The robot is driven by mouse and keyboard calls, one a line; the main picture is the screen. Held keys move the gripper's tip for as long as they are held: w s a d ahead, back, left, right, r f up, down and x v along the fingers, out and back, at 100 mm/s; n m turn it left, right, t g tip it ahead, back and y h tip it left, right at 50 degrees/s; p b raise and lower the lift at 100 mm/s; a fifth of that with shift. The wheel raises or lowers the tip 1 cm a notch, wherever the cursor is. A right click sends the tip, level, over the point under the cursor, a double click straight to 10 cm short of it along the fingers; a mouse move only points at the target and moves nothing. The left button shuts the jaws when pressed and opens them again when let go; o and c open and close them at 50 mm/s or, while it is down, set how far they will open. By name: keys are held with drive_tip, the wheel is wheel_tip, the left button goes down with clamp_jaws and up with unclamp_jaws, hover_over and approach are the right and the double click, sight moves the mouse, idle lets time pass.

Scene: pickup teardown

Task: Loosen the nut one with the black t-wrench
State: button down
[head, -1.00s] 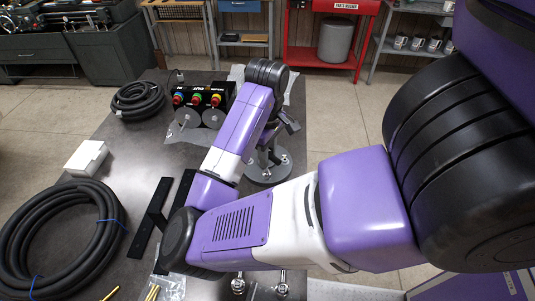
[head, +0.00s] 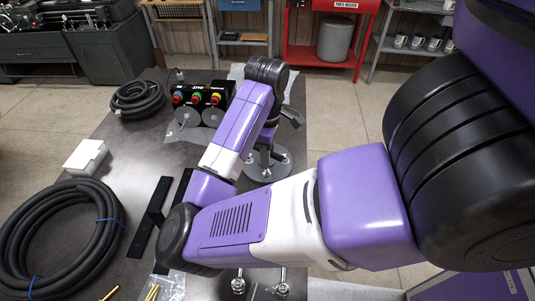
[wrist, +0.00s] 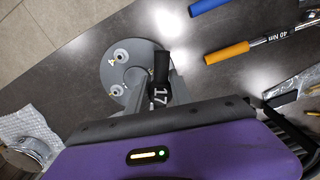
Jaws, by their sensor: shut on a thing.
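The black t-wrench (wrist: 160,72), marked 17, is held by my gripper (wrist: 158,95); it stands over the grey round flange (wrist: 132,75) in the wrist view. The flange also shows in the head view (head: 258,176), below the end of my arm, with several nuts on it. Two nuts are plain in the wrist view, an upper one (wrist: 121,55) and a lower one (wrist: 117,90). I cannot pick out nut one; the wrench and gripper hide part of the flange. Whether the wrench's socket sits on a nut is hidden.
An orange-handled tool (wrist: 228,53) marked 40 Nm and a blue handle (wrist: 205,5) lie right of the flange. A hose coil (head: 112,235), white box (head: 86,157) and black button box (head: 203,95) are on the table.

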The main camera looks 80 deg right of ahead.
drive_tip(key=shift+r, duration=0.95)
drive_tip(key=shift+r, duration=2.05)
